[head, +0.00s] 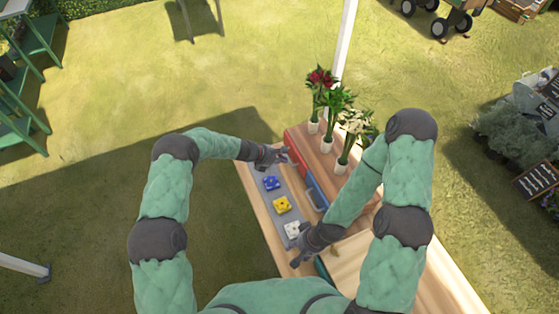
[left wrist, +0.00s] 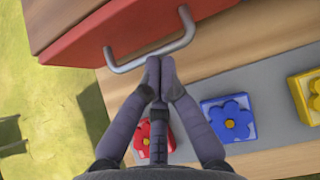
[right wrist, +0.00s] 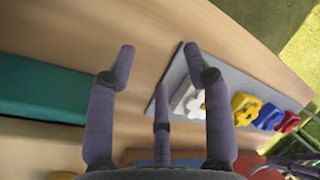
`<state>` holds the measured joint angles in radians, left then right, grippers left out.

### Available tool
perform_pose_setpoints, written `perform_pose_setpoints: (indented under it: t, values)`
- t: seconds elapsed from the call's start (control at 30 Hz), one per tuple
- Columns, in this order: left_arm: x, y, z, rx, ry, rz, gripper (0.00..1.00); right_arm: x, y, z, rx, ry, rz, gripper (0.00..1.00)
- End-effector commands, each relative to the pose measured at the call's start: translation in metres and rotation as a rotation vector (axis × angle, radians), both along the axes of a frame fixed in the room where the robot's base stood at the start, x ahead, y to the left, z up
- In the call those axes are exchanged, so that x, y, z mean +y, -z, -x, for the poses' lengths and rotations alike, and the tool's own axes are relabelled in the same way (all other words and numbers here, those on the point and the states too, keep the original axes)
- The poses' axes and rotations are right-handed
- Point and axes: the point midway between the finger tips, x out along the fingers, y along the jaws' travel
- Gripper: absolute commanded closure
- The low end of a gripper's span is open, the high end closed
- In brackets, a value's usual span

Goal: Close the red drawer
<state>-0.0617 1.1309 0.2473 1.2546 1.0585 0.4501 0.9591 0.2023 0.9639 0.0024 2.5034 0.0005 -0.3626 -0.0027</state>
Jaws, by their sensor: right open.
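The red drawer (head: 293,147) is at the far end of the wooden cabinet in the head view. Its red front with a grey bar handle (left wrist: 130,64) fills the upper left of the left wrist view. I cannot tell exactly how far it stands out. My left gripper (head: 284,156) is at this drawer front. In the left wrist view its fingertips (left wrist: 160,68) are together, right by the handle bar, with nothing seen between them; contact is unclear. My right gripper (head: 298,260) is open and empty over the near part of the table; its spread fingers show in the right wrist view (right wrist: 158,50).
A grey tray (head: 257,183) holds blue (head: 271,183), yellow (head: 281,205) and white (head: 292,229) flower blocks; a red one (left wrist: 151,138) shows in the left wrist view. A blue drawer (head: 315,190) and a green drawer (right wrist: 45,85) adjoin. Vased flowers (head: 342,120) stand on top.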

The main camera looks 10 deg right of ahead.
Motion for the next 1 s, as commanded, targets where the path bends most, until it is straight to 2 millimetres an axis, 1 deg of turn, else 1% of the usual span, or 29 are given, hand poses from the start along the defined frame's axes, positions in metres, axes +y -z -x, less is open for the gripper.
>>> perform_pose_setpoints:
  t: [0.13, 0.23, 0.43, 0.5, 0.8, 1.0]
  values:
    - [0.002, 0.0, -0.001, -0.001, -0.003, -0.001, 1.0, 0.0, 0.0, 0.0, 0.0, 0.0, 0.0, 0.49]
    - [0.009, -0.003, -0.001, -0.001, -0.003, 0.0, 1.0, 0.0, -0.001, 0.0, 0.0, 0.0, 0.0, 0.49]
    - [0.036, -0.011, 0.004, 0.0, 0.003, 0.001, 1.0, 0.0, -0.004, 0.0, 0.0, 0.0, 0.0, 0.49]
    - [0.043, -0.022, 0.006, -0.003, 0.004, 0.001, 1.0, 0.0, -0.004, 0.0, 0.0, 0.0, 0.0, 0.49]
    - [0.08, -0.058, 0.019, -0.002, 0.003, 0.0, 1.0, 0.0, -0.006, 0.0, 0.0, 0.0, 0.0, 0.49]
    - [0.094, -0.074, 0.025, 0.0, 0.004, 0.001, 1.0, 0.0, -0.007, 0.0, 0.0, 0.0, 0.0, 0.49]
